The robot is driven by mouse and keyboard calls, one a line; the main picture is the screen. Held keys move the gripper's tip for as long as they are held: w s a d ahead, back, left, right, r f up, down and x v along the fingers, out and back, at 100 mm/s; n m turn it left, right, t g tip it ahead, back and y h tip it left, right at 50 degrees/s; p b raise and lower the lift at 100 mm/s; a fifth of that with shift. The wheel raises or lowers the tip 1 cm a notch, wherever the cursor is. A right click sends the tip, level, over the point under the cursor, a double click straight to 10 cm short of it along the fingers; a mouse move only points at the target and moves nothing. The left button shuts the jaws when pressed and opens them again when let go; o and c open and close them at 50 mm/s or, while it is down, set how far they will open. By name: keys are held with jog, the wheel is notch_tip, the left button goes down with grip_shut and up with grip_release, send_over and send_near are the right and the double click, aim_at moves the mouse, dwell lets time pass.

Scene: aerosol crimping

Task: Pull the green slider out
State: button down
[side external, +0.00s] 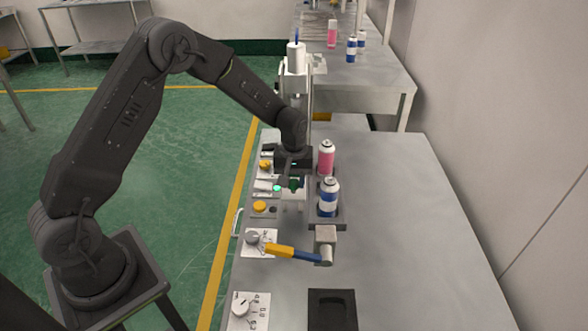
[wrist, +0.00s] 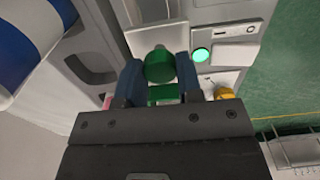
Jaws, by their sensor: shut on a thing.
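The green slider shows in the wrist view as a round green knob (wrist: 160,66) with a green block below it. My gripper (wrist: 158,72) has its two dark blue fingers on either side of the knob, shut on it. In the side external view my gripper (side external: 293,178) points down at the front of the crimping station. The green slider (side external: 295,184) shows there only as a small green patch, mostly hidden by my gripper. How far the slider is out cannot be told.
A pink can (side external: 326,158) and a blue-and-white can (side external: 329,198) stand in a grey holder just right of my gripper. A lever with yellow and blue handle (side external: 293,253) lies nearer the camera. A black tray (side external: 332,311) is at the front. The table's right side is clear.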

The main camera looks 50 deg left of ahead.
jog(key=shift+s+d, duration=0.95)
jog(key=shift+d, duration=0.05)
jog(key=c, duration=0.8)
grip_release()
notch_tip(320, 180, up, 14)
jog(key=shift+f, duration=0.1)
